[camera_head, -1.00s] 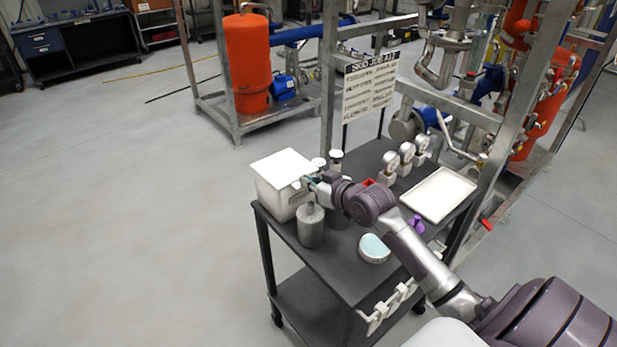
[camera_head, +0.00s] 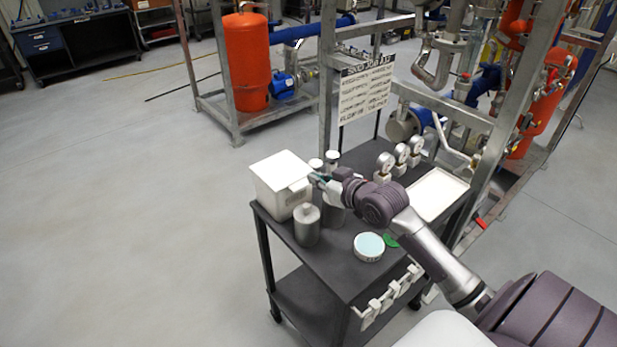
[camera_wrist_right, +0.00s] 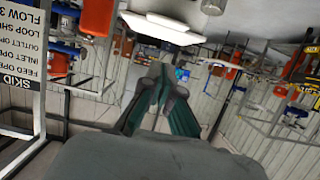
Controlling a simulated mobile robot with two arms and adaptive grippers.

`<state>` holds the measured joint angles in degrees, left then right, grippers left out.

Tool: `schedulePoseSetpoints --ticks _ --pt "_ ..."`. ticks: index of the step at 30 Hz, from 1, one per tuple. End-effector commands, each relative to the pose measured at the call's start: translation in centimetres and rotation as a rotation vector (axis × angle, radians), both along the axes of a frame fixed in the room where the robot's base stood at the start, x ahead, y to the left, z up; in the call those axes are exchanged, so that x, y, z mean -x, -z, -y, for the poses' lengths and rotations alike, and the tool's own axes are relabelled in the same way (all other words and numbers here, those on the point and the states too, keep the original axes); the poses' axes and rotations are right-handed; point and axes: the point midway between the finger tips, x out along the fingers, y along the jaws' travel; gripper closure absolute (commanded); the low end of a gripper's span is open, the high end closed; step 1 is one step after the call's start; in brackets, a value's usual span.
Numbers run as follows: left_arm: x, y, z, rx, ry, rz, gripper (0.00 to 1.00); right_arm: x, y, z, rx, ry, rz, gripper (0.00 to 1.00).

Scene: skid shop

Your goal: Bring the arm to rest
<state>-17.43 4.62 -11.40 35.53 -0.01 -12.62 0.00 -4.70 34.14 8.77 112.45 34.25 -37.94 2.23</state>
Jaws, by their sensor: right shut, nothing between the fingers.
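My right gripper (camera_head: 316,180) is above the cart's top, just right of the white bin (camera_head: 272,192) and over the grey canisters. In the right wrist view its fingers (camera_wrist_right: 160,78) come together with nothing between them. The wrist view looks out across the shop, with no cart surface in it. My right arm reaches in from the lower right over the cart. My left gripper is not in view.
The dark cart (camera_head: 340,268) carries a grey canister (camera_head: 307,226), a round tin (camera_head: 369,247), a green piece (camera_head: 391,241), gauges (camera_head: 400,154) and a white tray (camera_head: 440,190). A sign (camera_head: 366,90) and pipe frame stand behind. Floor at left is clear.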

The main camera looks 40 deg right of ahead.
Motion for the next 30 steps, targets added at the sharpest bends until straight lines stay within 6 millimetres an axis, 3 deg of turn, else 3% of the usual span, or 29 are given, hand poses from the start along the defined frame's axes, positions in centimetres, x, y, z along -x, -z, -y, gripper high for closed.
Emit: schedulePoseSetpoints --ticks 3,9,20,23,25,30 --pt "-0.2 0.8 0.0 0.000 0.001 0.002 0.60 2.4 -0.3 0.1 0.002 -0.002 0.000 1.00" --pt "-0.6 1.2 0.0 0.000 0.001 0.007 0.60 4.9 -1.1 0.4 0.002 -0.001 0.002 1.00" --pt "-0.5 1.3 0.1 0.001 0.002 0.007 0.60 5.8 -0.9 0.1 0.001 -0.002 -0.012 1.00" --pt "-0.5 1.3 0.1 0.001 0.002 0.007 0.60 6.9 1.5 -1.3 0.011 -0.010 -0.080 1.00" --pt "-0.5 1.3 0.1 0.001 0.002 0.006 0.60 8.7 4.4 -3.2 0.026 -0.021 -0.171 1.00" --pt "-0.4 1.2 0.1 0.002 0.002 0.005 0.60 14.8 11.1 -8.6 0.077 -0.048 -0.429 1.00"
